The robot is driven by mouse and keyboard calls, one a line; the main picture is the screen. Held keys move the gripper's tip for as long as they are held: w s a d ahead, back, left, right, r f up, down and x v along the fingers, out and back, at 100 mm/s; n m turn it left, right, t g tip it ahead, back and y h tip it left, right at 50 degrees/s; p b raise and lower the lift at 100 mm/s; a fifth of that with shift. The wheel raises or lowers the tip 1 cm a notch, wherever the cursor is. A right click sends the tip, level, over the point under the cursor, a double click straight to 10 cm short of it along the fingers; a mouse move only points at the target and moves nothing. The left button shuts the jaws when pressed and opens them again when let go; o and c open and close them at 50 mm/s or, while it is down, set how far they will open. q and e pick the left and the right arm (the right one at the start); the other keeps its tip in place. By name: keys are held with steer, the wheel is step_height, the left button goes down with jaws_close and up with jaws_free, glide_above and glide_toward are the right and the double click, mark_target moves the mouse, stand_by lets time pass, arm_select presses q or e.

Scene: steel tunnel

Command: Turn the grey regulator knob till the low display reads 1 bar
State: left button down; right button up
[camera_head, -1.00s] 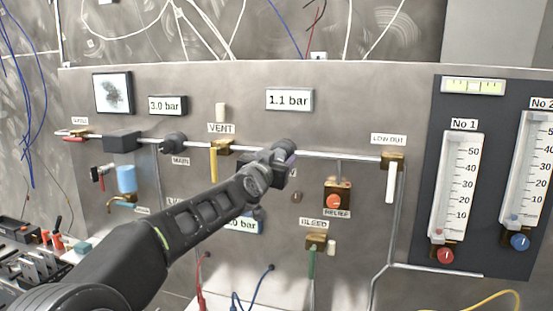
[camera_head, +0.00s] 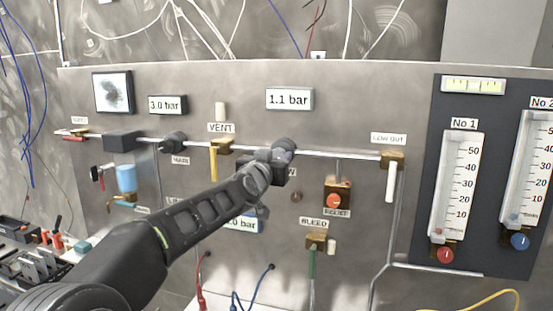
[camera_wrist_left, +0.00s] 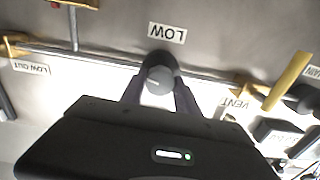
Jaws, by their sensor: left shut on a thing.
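The grey regulator knob (camera_wrist_left: 159,76) sits on the horizontal pipe by the LOW label (camera_wrist_left: 167,33), upside down in the left wrist view. My left gripper (camera_wrist_left: 158,88) is shut on the knob, one finger on each side of it. In the head view my left gripper (camera_head: 281,156) reaches the pipe and hides most of the knob. The display above it (camera_head: 289,99) reads 1.1 bar. My right gripper is not in view.
Another display (camera_head: 167,105) reads 3.0 bar, above a dark knob (camera_head: 174,142). The yellow VENT lever (camera_head: 213,165) is left of my gripper. The RELIEF valve (camera_head: 337,198), BLEED valve (camera_head: 317,241) and white LOW OUT lever (camera_head: 391,183) are to the right. A lower display (camera_head: 243,224) is partly hidden by my arm.

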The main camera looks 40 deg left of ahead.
arm_select(q)
steer(key=shift+n, duration=0.5)
steer(key=c, duration=0.9)
jaws_free()
steer(key=shift+s, duration=0.1)
steer(key=v, duration=0.7)
steer(key=shift+s+d+b, duration=0.15)
steer(key=shift+s+b, duration=0.15)
steer(key=shift+b, duration=0.1)
